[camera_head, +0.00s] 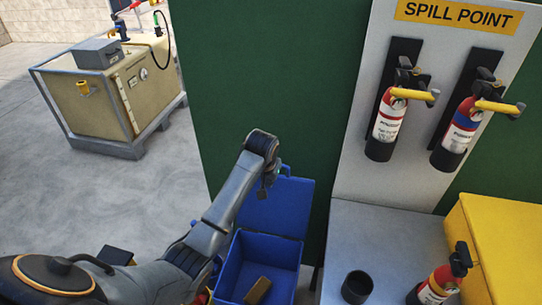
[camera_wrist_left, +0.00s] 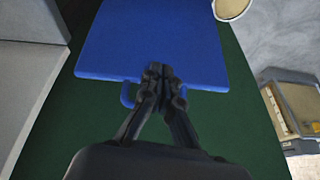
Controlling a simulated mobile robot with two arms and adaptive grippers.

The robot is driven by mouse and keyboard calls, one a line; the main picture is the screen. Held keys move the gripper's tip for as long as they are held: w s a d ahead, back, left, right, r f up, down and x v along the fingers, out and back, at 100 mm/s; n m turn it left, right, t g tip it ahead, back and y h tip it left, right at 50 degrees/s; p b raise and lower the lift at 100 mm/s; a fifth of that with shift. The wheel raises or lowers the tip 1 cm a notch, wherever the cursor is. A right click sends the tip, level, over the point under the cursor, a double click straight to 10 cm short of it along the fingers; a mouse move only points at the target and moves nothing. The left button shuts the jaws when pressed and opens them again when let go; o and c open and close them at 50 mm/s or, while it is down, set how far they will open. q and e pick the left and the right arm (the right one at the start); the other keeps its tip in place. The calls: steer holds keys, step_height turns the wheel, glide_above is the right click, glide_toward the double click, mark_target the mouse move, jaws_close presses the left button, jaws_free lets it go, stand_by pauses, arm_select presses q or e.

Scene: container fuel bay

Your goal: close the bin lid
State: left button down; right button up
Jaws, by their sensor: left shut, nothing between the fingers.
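The blue bin (camera_head: 236,268) stands on the floor at the bottom centre of the head view. Its lid (camera_head: 285,207) is open, standing up at the back in front of the green wall. In the left wrist view the lid (camera_wrist_left: 160,35) fills the upper middle, with a blue loop handle (camera_wrist_left: 127,95) at its edge, partly hidden by the fingers. My left gripper (camera_head: 266,190) is shut and empty at the upper left of the lid, near the handle edge. Its closed fingers (camera_wrist_left: 158,75) overlap the lid's edge in the wrist view; I cannot tell whether they touch. My right gripper is not in view.
A brown block (camera_head: 258,291) lies in the bin. Right of it, a grey surface (camera_head: 350,225) bears a black cup (camera_head: 357,287) and an extinguisher (camera_head: 440,285), beside a yellow box (camera_head: 510,240). Two extinguishers hang above.

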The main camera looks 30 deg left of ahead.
arm_select(q)
steer(key=w+a+r+n, duration=0.2)
steer(key=w+a+r, duration=0.2)
steer(key=w+r, duration=0.55)
step_height(320, 180, down, 8)
steer(key=p, duration=0.4)
steer(key=shift+s+f, duration=0.15)
steer(key=shift+f, duration=0.1)
steer(key=shift+f, duration=0.1)
stand_by(0.3)
